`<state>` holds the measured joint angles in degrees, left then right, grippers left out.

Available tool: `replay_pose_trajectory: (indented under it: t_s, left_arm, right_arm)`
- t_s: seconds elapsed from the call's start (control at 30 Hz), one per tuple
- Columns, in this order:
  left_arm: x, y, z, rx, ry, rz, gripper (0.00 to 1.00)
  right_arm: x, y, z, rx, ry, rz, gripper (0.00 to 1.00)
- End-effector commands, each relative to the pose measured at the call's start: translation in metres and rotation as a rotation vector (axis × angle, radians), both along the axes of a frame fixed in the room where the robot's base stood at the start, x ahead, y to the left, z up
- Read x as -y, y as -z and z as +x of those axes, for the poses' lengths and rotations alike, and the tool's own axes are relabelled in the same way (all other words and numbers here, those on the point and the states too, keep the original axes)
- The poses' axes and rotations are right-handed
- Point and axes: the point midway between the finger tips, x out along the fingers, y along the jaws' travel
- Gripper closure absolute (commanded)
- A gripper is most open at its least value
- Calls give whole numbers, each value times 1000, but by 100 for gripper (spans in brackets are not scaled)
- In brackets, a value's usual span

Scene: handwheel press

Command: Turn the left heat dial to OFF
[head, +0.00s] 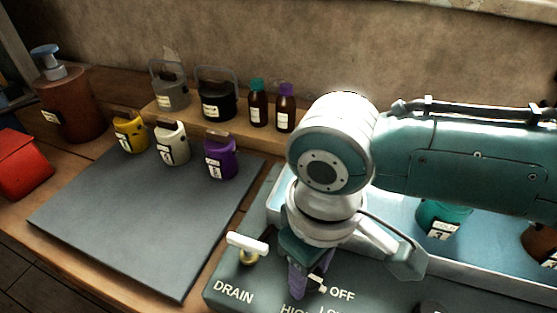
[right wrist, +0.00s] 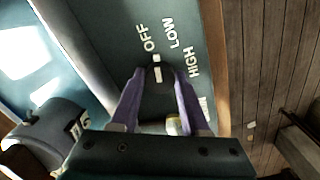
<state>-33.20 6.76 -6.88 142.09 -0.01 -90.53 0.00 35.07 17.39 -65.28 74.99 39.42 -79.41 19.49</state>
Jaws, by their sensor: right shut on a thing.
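The left heat dial (right wrist: 156,92) is dark and sits between the fingers of my right gripper (right wrist: 158,78) in the right wrist view. The fingers are shut on it from both sides. White marks (right wrist: 157,68) show at its far end, on the side of the OFF label (right wrist: 146,38). LOW (right wrist: 172,32) and HIGH (right wrist: 193,60) are printed to the right of OFF there. In the head view my right gripper (head: 308,286) points down at the panel beside the OFF label (head: 342,294) and mostly hides the dial. My left gripper is out of view.
A white-handled drain tap (head: 248,245) stands left of my right gripper. A second dark dial (head: 432,308) is cut off at the bottom edge. A teal container (head: 443,218) stands in the basin behind. A grey mat (head: 135,225) lies left, mostly bare.

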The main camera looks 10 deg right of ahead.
Motion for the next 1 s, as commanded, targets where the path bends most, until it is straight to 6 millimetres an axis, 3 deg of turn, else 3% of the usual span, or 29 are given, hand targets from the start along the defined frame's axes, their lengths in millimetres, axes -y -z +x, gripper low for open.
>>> replay_pose_trajectory:
  t_s: [0.4, 0.9, 0.93, 1.0]
  left_arm:
    - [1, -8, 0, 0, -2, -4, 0]
    - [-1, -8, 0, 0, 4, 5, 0]
    - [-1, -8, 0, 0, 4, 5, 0]
    - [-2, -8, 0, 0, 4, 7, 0]
  right_arm:
    - [0, 0, 0, -1, -169, 1, 100]
    - [0, 0, 0, -1, -188, 1, 100]
    - [0, 0, 0, -1, -188, 1, 51]
    - [0, 0, 0, 0, -188, 1, 43]
